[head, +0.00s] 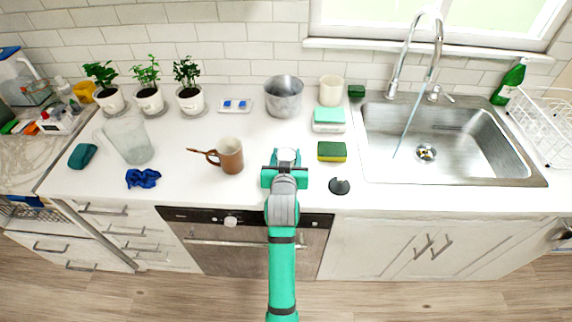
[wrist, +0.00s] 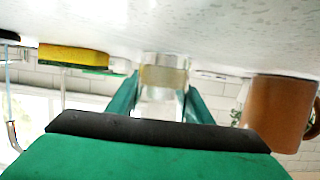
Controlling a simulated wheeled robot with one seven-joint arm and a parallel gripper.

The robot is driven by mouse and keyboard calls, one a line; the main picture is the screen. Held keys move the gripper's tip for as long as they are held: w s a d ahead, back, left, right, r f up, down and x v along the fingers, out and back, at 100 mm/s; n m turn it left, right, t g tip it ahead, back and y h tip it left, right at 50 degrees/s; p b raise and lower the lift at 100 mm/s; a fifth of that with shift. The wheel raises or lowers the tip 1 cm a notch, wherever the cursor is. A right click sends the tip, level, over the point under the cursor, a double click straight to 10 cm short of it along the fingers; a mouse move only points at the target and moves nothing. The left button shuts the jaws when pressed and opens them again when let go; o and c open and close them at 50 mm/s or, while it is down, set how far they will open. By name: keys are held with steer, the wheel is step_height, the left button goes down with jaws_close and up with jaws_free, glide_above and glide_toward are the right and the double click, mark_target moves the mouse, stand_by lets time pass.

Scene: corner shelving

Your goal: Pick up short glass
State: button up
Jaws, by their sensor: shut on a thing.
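The short glass (wrist: 164,75) is clear and stands between the two green fingers of my gripper (wrist: 162,95) in the wrist view, which looks upside down. The fingers press on it from both sides. Its base is at or very near the white counter; I cannot tell if it touches. In the head view my gripper (head: 285,172) is over the front of the counter, and the glass (head: 287,155) is mostly hidden behind it.
A brown mug (head: 230,156) stands close on the left. A yellow-green sponge (head: 332,151) and a black round item (head: 340,186) lie to the right. A metal pot (head: 284,97) stands behind. The sink (head: 440,140) is farther right. A blue cloth (head: 143,178) lies left.

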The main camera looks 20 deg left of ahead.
steer(key=shift+r, duration=0.25)
steer(key=shift+r, duration=0.7)
steer(key=shift+s+d+r, duration=1.6)
steer(key=shift+r, duration=0.2)
steer(key=shift+s+d+r, duration=1.6)
steer(key=shift+s+r, duration=0.05)
steer(key=shift+r, duration=0.2)
steer(key=shift+s+d+r, duration=1.6)
steer(key=shift+r, duration=0.2)
